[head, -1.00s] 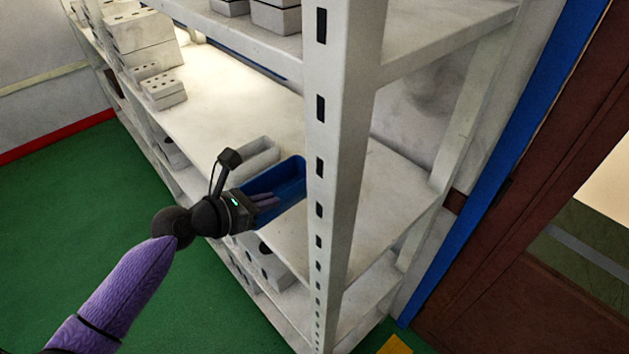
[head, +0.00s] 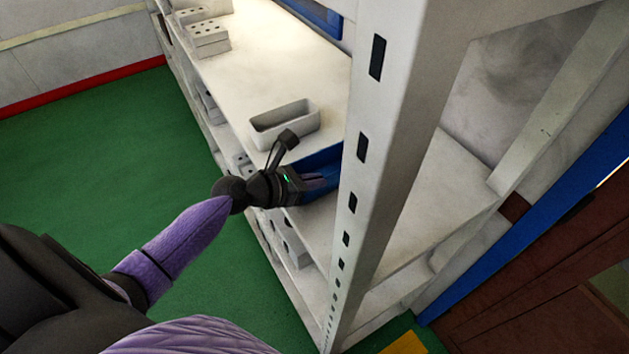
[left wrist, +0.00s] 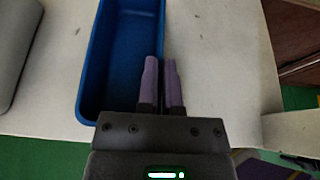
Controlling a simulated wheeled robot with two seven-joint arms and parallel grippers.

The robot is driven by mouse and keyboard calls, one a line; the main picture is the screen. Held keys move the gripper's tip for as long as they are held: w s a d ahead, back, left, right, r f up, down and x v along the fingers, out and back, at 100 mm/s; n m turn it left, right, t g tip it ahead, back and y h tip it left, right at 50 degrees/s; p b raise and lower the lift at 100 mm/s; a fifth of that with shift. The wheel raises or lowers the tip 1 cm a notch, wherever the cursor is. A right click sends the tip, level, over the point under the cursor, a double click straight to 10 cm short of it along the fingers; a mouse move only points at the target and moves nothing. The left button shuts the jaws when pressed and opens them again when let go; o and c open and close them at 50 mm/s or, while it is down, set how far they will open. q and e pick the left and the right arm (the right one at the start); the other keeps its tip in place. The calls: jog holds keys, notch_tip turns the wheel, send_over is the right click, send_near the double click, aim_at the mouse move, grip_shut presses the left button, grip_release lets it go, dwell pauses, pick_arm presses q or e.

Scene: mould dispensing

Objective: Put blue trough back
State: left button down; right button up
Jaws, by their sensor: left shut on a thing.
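The blue trough (head: 322,163) is at the near edge of the middle shelf board (head: 262,75), partly hidden behind the shelf's front post in the head view. In the left wrist view the trough (left wrist: 128,45) lies lengthwise away from me, over the pale shelf surface. My left gripper (head: 318,182) is shut on the trough's near wall; its two purple fingers (left wrist: 161,85) pinch the right-hand wall in the left wrist view, one inside and one outside. I cannot tell whether the trough's base touches the shelf. My right gripper is not in view.
The perforated shelf post (head: 372,150) stands close to the right of my gripper. Blocks with holes (head: 207,38) sit farther along the shelf. Green floor (head: 90,150) is open at left.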

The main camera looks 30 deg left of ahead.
pick_arm(q)
jog(key=shift+f, duration=0.15)
jog(key=c, duration=0.8)
grip_release()
